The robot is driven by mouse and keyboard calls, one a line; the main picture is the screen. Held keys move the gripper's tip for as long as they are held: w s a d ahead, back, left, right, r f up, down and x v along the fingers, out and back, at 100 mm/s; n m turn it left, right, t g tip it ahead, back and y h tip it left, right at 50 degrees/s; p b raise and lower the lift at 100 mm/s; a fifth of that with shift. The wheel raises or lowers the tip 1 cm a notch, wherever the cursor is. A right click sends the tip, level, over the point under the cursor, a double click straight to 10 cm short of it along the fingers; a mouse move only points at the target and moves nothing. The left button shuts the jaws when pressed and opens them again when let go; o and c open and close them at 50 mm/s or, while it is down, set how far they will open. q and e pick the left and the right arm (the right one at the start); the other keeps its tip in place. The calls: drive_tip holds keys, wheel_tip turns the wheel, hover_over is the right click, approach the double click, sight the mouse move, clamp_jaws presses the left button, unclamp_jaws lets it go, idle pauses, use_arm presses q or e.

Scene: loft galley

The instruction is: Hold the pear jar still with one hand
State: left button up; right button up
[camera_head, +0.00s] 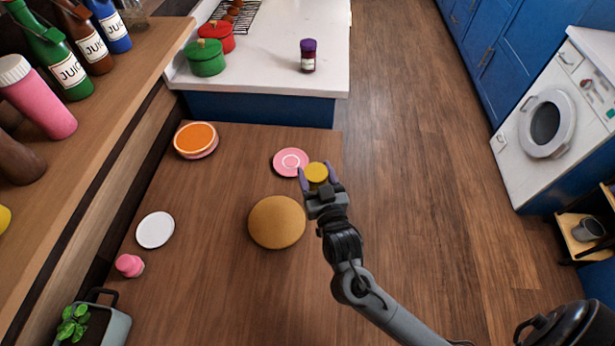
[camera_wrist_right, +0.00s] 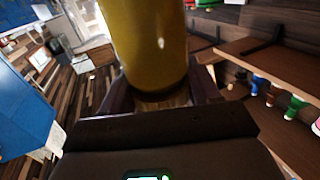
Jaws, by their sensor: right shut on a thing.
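The pear jar, a yellow jar with a yellow top (camera_head: 316,171), is at the right edge of the wooden table (camera_head: 200,260), beside the pink saucer. My right gripper (camera_head: 318,181) is shut on it, with a finger at each side. In the right wrist view the yellow jar (camera_wrist_right: 145,45) stands large between the dark fingers (camera_wrist_right: 160,98). From above, I cannot tell whether its base touches the table. My left gripper is not in view.
A pink saucer (camera_head: 290,162) lies just left of the jar, and a round tan board (camera_head: 277,222) lies nearer. An orange-topped round item (camera_head: 196,139), a white disc (camera_head: 155,230) and a small pink item (camera_head: 129,265) are on the left. Floor lies right of the table.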

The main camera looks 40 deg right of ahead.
drive_tip(key=shift+r, duration=0.1)
drive_tip(key=o, duration=0.6)
drive_tip(key=c, duration=0.8)
